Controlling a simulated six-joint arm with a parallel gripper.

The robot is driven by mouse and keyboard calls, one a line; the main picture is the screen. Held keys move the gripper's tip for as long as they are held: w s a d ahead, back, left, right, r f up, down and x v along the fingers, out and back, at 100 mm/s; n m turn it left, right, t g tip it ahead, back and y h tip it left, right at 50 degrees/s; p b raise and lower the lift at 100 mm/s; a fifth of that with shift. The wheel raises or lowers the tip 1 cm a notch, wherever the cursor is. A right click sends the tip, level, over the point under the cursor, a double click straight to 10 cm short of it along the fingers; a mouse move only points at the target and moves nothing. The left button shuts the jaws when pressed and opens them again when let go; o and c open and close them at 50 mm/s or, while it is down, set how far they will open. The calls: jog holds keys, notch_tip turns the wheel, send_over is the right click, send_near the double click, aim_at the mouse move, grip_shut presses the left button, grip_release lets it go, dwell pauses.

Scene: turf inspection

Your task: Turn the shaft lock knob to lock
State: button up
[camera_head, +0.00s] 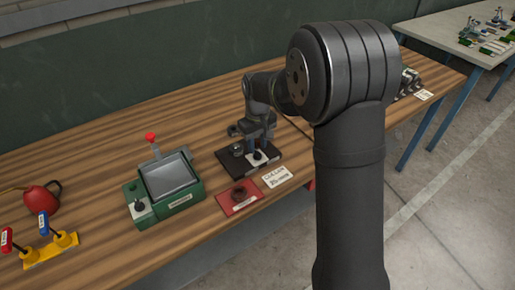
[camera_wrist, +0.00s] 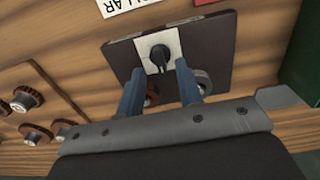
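A black knob (camera_head: 257,155) with a pointer-like grip stands on a white plate on a dark base (camera_head: 232,163); I take it for the shaft lock knob. In the wrist view the knob (camera_wrist: 157,57) shows just beyond the fingertips, its white plate (camera_wrist: 172,37) around it. My gripper (camera_head: 258,141) points down over the dark base. In the wrist view its two blue fingers (camera_wrist: 157,76) are apart with nothing held between them, the knob roughly in line with the gap. I cannot tell whether they touch it. Round grey and brown parts show behind the fingers.
A red plate (camera_head: 238,198) with a dark ring and a white label card (camera_head: 277,176) lie in front of the base. A green device (camera_head: 165,188) with a red-tipped lever stands left. A red can (camera_head: 42,197) and yellow stand (camera_head: 50,250) are farther left.

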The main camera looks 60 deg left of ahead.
aim_at(258, 155)
jog(key=shift+f, duration=1.3)
grip_shut()
